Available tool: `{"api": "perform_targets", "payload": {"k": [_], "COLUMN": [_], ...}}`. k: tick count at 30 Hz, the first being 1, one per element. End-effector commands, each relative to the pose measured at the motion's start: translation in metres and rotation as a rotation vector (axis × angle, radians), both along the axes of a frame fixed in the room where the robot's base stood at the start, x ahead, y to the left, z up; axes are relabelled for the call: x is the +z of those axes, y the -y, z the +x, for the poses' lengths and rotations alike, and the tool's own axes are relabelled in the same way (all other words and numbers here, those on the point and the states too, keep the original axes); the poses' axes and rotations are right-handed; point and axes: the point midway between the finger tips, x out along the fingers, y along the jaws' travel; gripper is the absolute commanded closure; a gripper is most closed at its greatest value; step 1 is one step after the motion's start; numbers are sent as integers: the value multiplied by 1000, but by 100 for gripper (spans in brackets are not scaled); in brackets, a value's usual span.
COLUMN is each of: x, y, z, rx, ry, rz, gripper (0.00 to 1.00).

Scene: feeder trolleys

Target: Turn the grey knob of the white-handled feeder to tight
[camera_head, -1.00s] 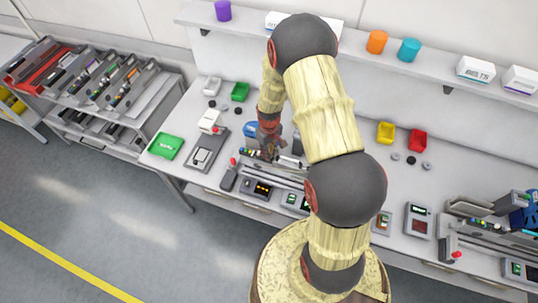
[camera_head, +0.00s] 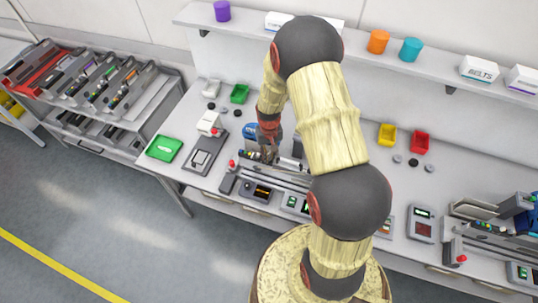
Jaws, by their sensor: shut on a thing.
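My gripper (camera_head: 268,155) points down onto a long grey feeder (camera_head: 290,177) on the workbench, near its left end. Its fingers are shut, apparently on the grey knob, which is too small and too covered by the fingers to make out. A pale part shows on this feeder just right of the fingers; I cannot tell whether it is the white handle. How far the knob is turned cannot be seen. My arm hides the feeder's right end.
A grey device (camera_head: 205,154) and a green tray (camera_head: 164,149) stand to the left. A yellow bin (camera_head: 387,134) and a red bin (camera_head: 420,142) stand right of my arm. A feeder trolley (camera_head: 165,112) is further left.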

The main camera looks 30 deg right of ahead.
Motion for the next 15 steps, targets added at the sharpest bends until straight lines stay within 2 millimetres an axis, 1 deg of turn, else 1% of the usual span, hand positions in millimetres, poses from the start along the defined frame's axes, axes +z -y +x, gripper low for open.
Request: {"api": "perform_targets", "payload": {"k": [6, 7, 15], "x": [0, 0, 0], "y": [0, 0, 0], "z": [0, 0, 0], "rx": [0, 0, 1], "ry": [0, 0, 0], "rz": [0, 0, 0], "gripper": [100, 84, 69]}}
